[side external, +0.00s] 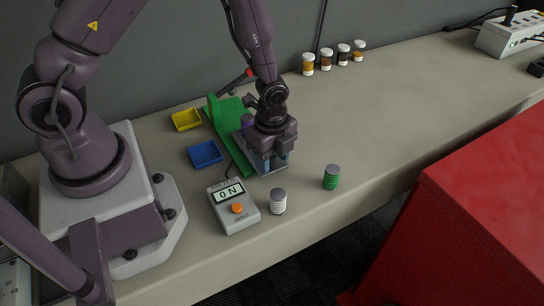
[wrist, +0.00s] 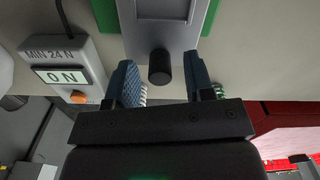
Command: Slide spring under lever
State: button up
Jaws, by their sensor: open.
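The green spring (side external: 331,177) and the white spring (side external: 278,201), both grey-capped, stand upright on the bench. In the wrist view, the white spring (wrist: 143,95) shows partly behind the left finger and the green spring (wrist: 218,90) behind the right. The green tester (side external: 222,120) has a red-tipped lever (side external: 240,79) angled up at its back. My gripper (side external: 276,160) points down over the tester's grey front plate (side external: 268,172). It is open; in the wrist view, a dark cylinder (wrist: 159,67) appears between its blue fingers (wrist: 160,62). I cannot tell whether they touch it. My wrist hides part of the tester.
A force readout (side external: 233,206) shows 0 N beside the tester. A blue tray (side external: 206,153) and a yellow tray (side external: 187,119) lie left of it. Several small jars (side external: 326,60) stand along the wall. A red cabinet (side external: 480,220) stands beyond the bench's front edge.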

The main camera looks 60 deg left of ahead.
jog(key=shift+f, duration=0.25)
grip_shut()
jog(key=a, duration=0.9)
grip_release()
jog(key=shift+r, duration=0.1)
